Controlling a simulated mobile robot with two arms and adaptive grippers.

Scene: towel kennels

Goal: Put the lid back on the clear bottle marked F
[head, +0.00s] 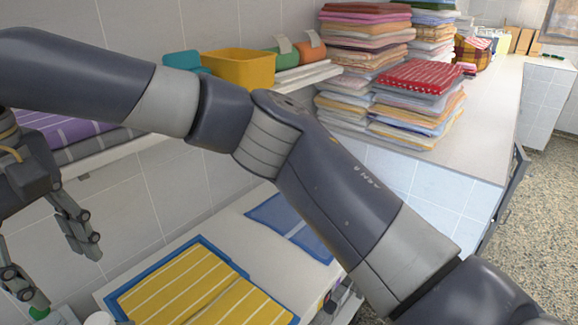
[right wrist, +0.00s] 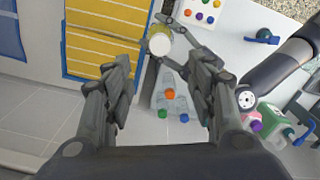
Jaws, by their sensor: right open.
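In the head view my right gripper (head: 56,268) hangs at the left edge with its fingers apart and empty. In the right wrist view its fingers (right wrist: 157,88) are spread, with small bottles with orange, green and blue caps (right wrist: 170,97) showing beyond and between them. In the head view a green cap (head: 39,297) and a white round top (head: 99,319) show at the lower left. I cannot read an F on any bottle.
Towel stacks (head: 365,50) stand on the counter at the back. A yellow bin (head: 238,68) sits on a shelf.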

